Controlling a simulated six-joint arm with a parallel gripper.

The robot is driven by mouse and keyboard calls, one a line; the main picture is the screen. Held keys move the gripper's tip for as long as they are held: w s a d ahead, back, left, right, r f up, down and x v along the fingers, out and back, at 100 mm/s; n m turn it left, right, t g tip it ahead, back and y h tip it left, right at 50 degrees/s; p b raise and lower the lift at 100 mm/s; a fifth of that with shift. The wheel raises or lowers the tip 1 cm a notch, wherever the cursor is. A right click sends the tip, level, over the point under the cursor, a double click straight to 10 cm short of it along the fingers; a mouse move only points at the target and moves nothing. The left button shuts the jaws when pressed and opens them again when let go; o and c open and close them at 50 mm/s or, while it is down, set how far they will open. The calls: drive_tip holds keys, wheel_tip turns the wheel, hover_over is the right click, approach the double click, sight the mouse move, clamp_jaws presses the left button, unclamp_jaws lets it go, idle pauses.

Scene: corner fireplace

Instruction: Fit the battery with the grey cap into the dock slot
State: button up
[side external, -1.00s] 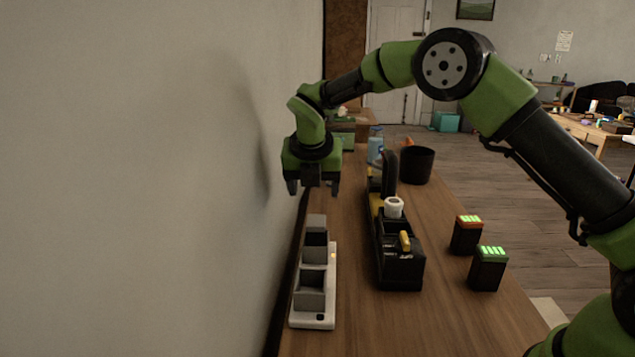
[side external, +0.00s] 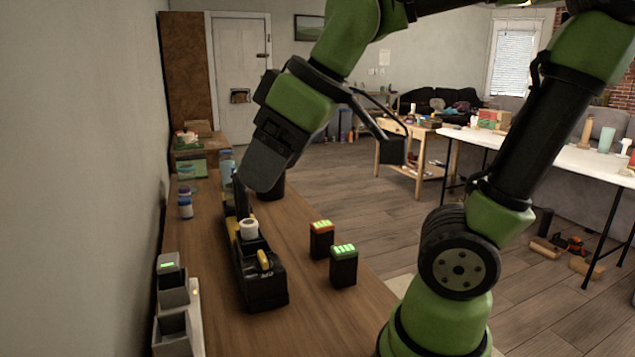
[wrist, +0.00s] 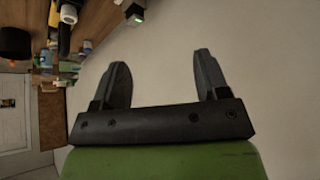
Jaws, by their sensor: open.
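The white dock (side external: 196,321) stands along the wall at the left of the bench. The battery with the grey cap (side external: 168,265) stands upright in its far slot, with a green light on it; how deep it sits is hard to tell. The near slot looks empty. My gripper (side external: 268,165) is raised above the bench, up and to the right of the dock and apart from the battery. Its fingers are not clear in the side view. In the wrist view my gripper (wrist: 163,75) has its two fingers wide apart with nothing between them.
A black caddy (side external: 265,290) with a white roll (side external: 249,229) stands right of the dock. An orange-capped battery (side external: 321,240) and a green-capped battery (side external: 344,266) stand right of it. A dark bin (side external: 272,187) is behind. The wall borders the dock's left side.

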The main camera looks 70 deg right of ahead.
drive_tip(key=s+m, duration=0.2)
drive_tip(key=s+f+m, duration=0.1)
drive_tip(key=m, duration=0.1)
drive_tip(key=s+a+f+m, duration=0.1)
drive_tip(key=s+m, duration=0.1)
drive_tip(key=shift+s+t+y, duration=0.3)
drive_tip(key=shift+t+y, duration=0.1)
